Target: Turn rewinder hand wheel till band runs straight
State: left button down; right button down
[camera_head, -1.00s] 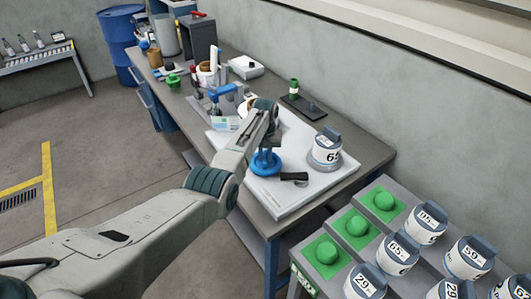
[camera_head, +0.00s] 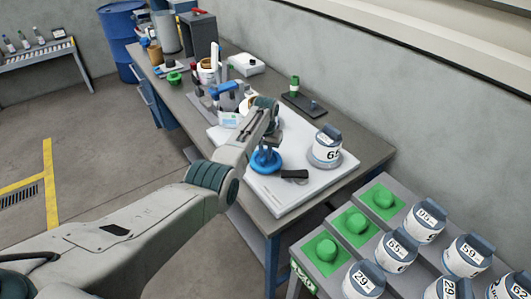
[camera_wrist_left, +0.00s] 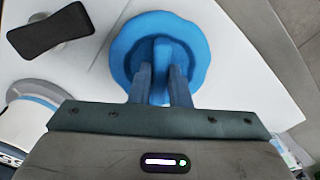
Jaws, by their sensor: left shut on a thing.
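The blue hand wheel (camera_head: 268,168) sits at the front of the white rewinder plate on the bench. It also shows in the left wrist view (camera_wrist_left: 196,36). My left gripper (camera_head: 265,153) is above the wheel. Its two fingers (camera_wrist_left: 160,82) are shut on the wheel's raised blue grip at the centre. A reel labelled with a 6 (camera_head: 326,149) stands on a grey disc at the plate's right side. A black handle (camera_head: 294,175) lies beside the wheel. The band's run is mostly hidden behind my left arm. My right gripper is not in view.
A grey rack (camera_head: 372,229) with green pads and several numbered reels stands at the lower right. A small dark stand with a green-capped bottle (camera_head: 294,87) is behind the plate. Cups and tools crowd the bench's far end. The floor at left is clear.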

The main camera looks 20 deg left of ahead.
aim_at(265, 154)
pick_arm(q)
jog(key=shift+w+r, duration=0.1)
jog(key=c, duration=1.4)
grip_release()
jog(key=shift+o, duration=0.2)
notch_tip(265, 154, up, 11)
jog(key=b, duration=0.2)
jog(key=shift+b, duration=0.35)
